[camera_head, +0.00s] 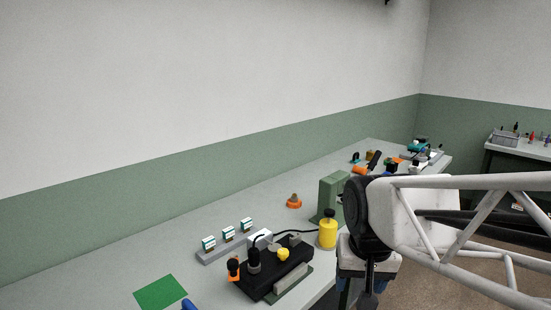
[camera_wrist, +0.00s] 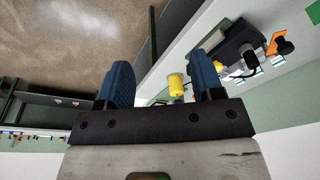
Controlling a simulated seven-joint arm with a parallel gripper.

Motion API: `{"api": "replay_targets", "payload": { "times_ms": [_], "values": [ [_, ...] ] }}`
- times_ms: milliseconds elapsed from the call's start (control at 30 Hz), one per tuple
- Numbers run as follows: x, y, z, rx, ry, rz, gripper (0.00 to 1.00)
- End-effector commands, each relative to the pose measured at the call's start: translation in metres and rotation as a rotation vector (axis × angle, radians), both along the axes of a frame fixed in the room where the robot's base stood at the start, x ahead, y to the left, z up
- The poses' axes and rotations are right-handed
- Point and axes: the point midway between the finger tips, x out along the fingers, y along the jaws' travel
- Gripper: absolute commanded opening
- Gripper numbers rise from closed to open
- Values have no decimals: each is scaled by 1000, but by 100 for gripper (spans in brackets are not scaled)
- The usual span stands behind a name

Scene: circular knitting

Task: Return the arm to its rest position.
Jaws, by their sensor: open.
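My arm reaches in from the right in the head view, with its wrist in front of the bench's front edge. My gripper (camera_head: 368,296) points down there, and its fingers are partly cut off by the bottom of the picture. In the wrist view, my gripper (camera_wrist: 158,64) has two blue fingers set wide apart with nothing held between them. Beyond the gap show the brown floor, the bench edge and a yellow bottle (camera_wrist: 176,85), which stands apart from the fingers.
The grey bench (camera_head: 120,270) holds a black device (camera_head: 275,268), the yellow bottle (camera_head: 327,232), a green block-shaped machine (camera_head: 330,193), an orange cone (camera_head: 294,201) and a green mat (camera_head: 160,292). Several small items crowd its far end. A second table (camera_head: 510,148) stands at the back right.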

Motion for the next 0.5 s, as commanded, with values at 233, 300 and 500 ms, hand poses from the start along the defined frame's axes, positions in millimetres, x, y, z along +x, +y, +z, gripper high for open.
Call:
{"api": "replay_targets", "payload": {
  "times_ms": [233,300,500],
  "values": [
    [-56,-23,-7,-21,-34,49,61],
    [-66,-26,-9,-26,-41,60,61],
    [-84,-32,-14,-34,-52,80,61]
  ]
}}
